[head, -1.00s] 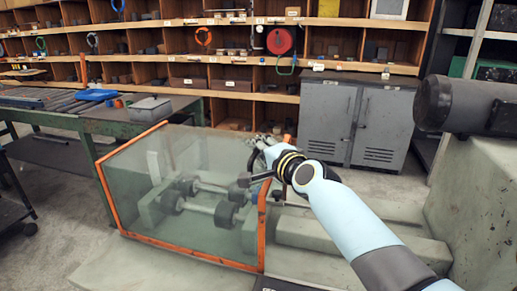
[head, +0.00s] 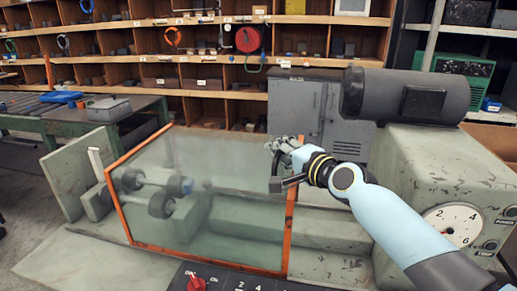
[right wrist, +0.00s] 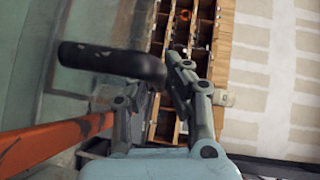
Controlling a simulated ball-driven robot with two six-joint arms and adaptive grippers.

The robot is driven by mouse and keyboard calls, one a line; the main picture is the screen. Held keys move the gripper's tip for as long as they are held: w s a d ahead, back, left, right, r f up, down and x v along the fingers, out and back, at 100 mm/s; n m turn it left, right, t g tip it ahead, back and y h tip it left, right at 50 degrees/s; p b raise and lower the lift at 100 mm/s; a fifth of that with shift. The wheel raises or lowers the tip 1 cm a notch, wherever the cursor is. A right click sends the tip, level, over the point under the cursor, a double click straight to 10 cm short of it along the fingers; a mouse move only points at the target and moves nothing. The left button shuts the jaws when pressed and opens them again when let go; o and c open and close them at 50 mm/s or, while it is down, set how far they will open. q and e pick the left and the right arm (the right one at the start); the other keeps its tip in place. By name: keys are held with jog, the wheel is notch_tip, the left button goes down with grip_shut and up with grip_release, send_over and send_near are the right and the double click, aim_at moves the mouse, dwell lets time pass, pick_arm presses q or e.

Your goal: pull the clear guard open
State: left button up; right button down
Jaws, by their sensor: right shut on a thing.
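The clear guard (head: 215,195) is a transparent panel with a scuffed orange frame, standing over the machine bed. My right gripper (head: 284,165) is at the guard's right edge, shut on its dark handle (head: 276,184). In the right wrist view the black handle (right wrist: 110,60) lies at the fingers of my right gripper (right wrist: 155,88), with the orange frame (right wrist: 55,140) at lower left. Dark rollers (head: 160,203) show through the guard's left part. An upright grey plate (head: 76,172) stands outside the guard's left edge. My left gripper is not in view.
A grey motor (head: 405,95) sits on the machine housing (head: 440,165), right of the guard and close to my right arm. A control panel with a red knob (head: 196,284) is at the front. A green workbench (head: 75,125) and shelves stand behind.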

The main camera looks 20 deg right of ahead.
jog(key=s+d, duration=0.4)
jog(key=d, duration=0.2)
jog(key=shift+s+d+f+b, duration=0.15)
jog(key=shift+f+b, duration=0.05)
jog(key=shift+b, duration=0.15)
jog(key=c, duration=1.3)
grip_release()
jog(key=shift+c, duration=0.2)
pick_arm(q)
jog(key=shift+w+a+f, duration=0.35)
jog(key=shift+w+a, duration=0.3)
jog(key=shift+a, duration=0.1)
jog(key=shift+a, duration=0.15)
pick_arm(e)
jog(key=shift+r, duration=0.1)
jog(key=v, duration=0.7)
jog(key=shift+s+d, duration=0.1)
jog(key=shift+s, duration=0.1)
